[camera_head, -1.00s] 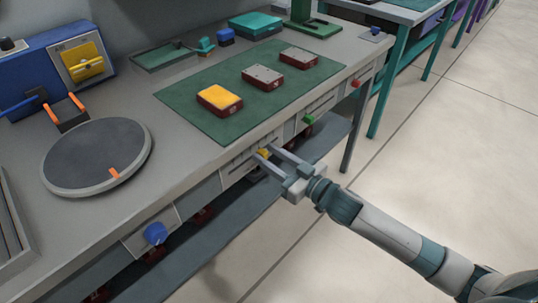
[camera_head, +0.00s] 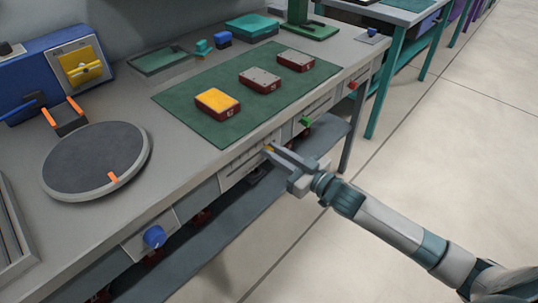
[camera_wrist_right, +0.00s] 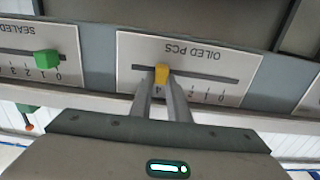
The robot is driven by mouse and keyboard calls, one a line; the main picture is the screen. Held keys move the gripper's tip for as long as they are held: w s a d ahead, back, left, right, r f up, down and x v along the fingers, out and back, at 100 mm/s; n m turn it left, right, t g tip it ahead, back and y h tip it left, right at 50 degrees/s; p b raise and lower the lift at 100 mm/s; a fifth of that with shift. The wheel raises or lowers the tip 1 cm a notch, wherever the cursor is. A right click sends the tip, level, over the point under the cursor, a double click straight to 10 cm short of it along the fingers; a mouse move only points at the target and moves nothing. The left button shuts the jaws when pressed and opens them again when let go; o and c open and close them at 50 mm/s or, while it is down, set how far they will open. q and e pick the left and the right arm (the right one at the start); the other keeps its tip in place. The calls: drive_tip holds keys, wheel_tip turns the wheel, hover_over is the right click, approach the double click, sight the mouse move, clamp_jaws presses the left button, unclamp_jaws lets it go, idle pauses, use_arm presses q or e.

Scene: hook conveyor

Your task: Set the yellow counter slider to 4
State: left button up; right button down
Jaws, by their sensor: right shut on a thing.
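The yellow counter slider (camera_wrist_right: 161,75) sits in a dark horizontal slot on the white "OILED PCS" panel (camera_wrist_right: 215,62), which appears upside down in the right wrist view. My right gripper (camera_wrist_right: 162,82) is shut on the slider, one finger on each side. A digit that looks like 4 shows just below the slider, between the fingers. The 2, 1 and 0 show to its right; the fingers hide nearby marks. In the head view my right gripper (camera_head: 270,152) is at the bench's front edge, and only a bit of yellow shows at its fingertips. My left gripper is not in view.
A green slider (camera_wrist_right: 47,60) on the "SEALED" panel is left in the right wrist view. The head view shows a blue knob (camera_head: 154,237), a green mat (camera_head: 190,111) with three boxes, and a grey turntable (camera_head: 75,165). Open floor lies right of the bench.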

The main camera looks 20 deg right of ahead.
drive_tip(key=c, duration=1.7)
unclamp_jaws()
use_arm(q)
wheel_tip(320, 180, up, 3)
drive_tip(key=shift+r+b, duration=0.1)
drive_tip(key=shift+b, duration=0.5)
use_arm(e)
drive_tip(key=v, duration=1.7)
drive_tip(key=shift+s, duration=0.2)
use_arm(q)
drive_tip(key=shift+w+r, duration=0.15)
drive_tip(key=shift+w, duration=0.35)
